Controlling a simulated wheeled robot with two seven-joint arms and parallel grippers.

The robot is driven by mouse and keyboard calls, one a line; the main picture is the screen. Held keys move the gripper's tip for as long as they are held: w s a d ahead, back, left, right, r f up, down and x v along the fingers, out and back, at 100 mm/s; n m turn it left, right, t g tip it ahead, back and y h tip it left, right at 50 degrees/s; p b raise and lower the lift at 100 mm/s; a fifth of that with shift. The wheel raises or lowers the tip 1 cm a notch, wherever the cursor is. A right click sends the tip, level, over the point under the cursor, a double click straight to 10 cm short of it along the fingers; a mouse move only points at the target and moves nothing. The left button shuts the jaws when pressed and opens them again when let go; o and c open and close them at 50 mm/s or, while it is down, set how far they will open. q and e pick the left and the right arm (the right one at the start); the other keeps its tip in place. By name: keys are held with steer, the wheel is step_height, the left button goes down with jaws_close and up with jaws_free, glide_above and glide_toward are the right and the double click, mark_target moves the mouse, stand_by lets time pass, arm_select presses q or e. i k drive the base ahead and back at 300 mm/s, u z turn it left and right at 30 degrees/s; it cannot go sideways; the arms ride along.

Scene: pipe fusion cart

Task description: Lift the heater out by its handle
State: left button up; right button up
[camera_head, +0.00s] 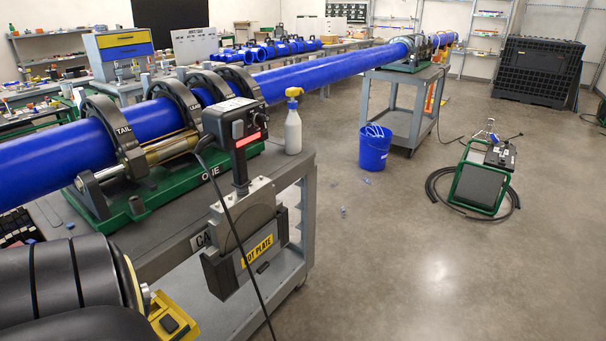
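The heater (249,200) stands upright in a dark holder (222,276) labelled HOT PLATE, hung on the near side of the cart. Its grey plate shows above the holder's rim; its lower part is hidden inside. Its black handle (240,168) rises from the plate to a grey control box (230,122) with a red display. A black cable hangs from the box in front of the holder. Dark rounded parts, probably my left arm, fill the lower left corner. I see no gripper fingers, and nothing grips the handle.
A long blue pipe (330,70) runs through black clamps on a green base (150,200) beside the heater. A spray bottle (293,128) stands on the cart (305,165) behind it.

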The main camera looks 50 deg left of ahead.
mark_target(252, 203)
steer(key=u, duration=0.7)
steer(key=i, duration=1.2)
steer(key=u, duration=1.1)
